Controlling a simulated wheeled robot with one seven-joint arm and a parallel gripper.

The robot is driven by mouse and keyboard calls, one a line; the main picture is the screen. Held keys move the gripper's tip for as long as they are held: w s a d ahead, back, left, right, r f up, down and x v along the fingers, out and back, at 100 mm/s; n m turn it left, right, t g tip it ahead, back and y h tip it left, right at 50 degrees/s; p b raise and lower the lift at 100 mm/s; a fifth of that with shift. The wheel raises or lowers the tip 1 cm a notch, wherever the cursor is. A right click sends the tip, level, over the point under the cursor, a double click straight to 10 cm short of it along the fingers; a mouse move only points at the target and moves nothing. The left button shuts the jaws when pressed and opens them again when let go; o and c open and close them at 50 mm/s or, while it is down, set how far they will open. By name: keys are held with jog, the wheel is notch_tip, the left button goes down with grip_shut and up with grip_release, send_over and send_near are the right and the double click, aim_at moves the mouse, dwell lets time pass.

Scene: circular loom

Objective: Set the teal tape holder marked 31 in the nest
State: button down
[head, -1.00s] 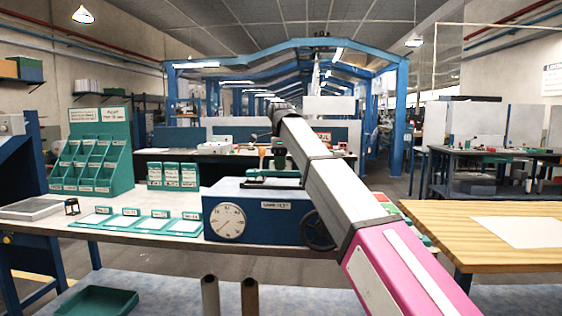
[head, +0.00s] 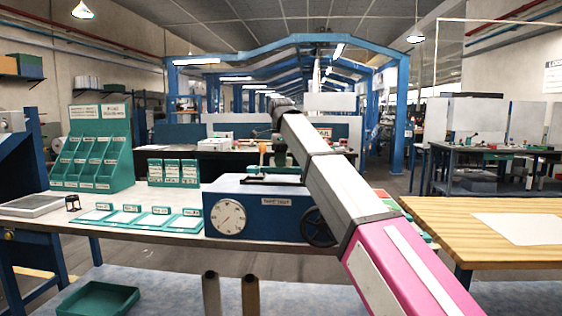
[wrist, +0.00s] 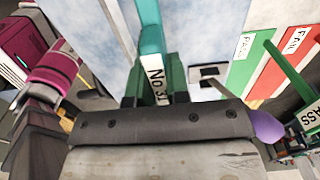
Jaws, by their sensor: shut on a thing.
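The teal tape holder (wrist: 151,35), with a white label reading "No 31", is between the dark green fingers of my gripper (wrist: 150,95) in the wrist view. My gripper is shut on it. In the head view my gripper (head: 279,152) is above the top of a blue tester box (head: 272,217) with a round dial (head: 228,218). A thin green and dark strip (head: 275,177) shows on the box top below the gripper. I cannot tell the nest apart there, nor whether the holder touches anything. My arm hides the box's right end.
A teal rack (head: 95,150) stands on the bench's left, with several flat teal trays (head: 137,217) in front and upright teal holders (head: 173,172) behind. In the wrist view, a green PASS plate (wrist: 240,60) and a red FAIL plate (wrist: 283,70) lie to the right. A wooden table (head: 450,240) is at right.

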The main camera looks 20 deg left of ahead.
jog(key=shift+f, duration=1.5)
jog(key=c, duration=1)
grip_release()
